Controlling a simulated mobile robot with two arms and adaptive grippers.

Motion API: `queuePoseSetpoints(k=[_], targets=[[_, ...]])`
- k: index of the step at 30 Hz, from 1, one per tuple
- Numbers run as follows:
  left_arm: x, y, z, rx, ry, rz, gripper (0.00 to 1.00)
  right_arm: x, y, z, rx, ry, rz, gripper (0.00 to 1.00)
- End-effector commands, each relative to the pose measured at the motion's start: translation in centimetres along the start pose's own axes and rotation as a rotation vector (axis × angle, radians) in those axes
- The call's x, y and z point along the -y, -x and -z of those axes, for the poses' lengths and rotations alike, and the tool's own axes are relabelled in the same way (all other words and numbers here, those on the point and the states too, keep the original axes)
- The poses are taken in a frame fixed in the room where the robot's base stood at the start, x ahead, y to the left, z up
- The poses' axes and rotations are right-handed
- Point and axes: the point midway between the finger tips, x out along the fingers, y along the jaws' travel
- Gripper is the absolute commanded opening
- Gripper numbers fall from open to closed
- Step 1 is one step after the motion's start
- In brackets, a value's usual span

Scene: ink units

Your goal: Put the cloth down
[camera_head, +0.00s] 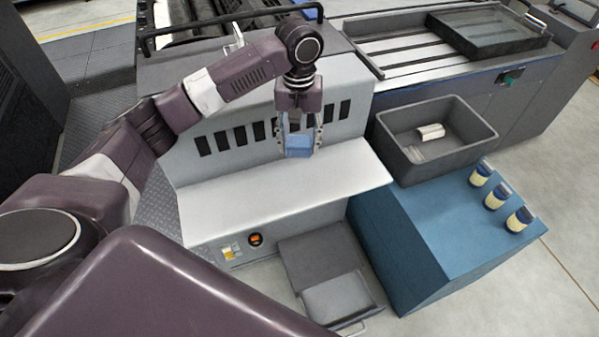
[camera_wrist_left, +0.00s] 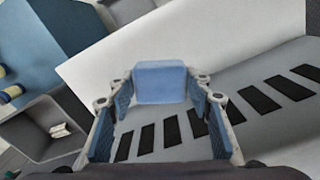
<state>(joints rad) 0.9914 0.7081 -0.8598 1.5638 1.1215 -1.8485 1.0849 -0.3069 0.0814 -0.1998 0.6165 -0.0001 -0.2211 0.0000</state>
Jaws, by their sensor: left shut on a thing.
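A blue folded cloth (camera_head: 299,146) is held between the fingertips of my left gripper (camera_head: 298,140), which is shut on it. The gripper points down, near the slotted grey panel and the white ledge (camera_head: 275,190) of the machine. In the left wrist view the cloth (camera_wrist_left: 159,82) shows as a light blue block between the two finger pads of my left gripper (camera_wrist_left: 160,100). I cannot tell whether the cloth touches the ledge. My right gripper is in neither view.
A grey bin (camera_head: 437,155) with a white item in it stands right of the ledge. A blue cabinet (camera_head: 430,235) carries several small jars (camera_head: 495,196) along its right side. A step (camera_head: 320,265) sits below the ledge. The ledge's top is clear.

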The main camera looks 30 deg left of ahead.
Motion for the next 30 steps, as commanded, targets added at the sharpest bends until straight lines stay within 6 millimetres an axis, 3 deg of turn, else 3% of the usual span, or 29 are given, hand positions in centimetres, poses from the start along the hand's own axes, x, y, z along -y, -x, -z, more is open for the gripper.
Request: queuePoseSetpoints(k=[3, 9, 14, 22, 30], targets=[[0.1, -3.3, -0.1, 0.003, 0.002, 0.004, 0.23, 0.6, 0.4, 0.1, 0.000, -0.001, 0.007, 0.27], [0.1, -7.4, -0.1, 0.001, 0.000, 0.003, 0.23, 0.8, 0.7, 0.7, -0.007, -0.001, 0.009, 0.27], [0.0, -8.7, 0.0, 0.000, 0.000, 0.000, 0.23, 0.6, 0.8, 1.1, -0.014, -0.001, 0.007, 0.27], [0.0, -12.4, 0.0, 0.000, -0.001, 0.002, 0.23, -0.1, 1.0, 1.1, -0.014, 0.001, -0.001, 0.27], [0.0, -12.9, 0.0, -0.002, -0.001, 0.000, 0.23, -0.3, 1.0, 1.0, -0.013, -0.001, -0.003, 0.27]])
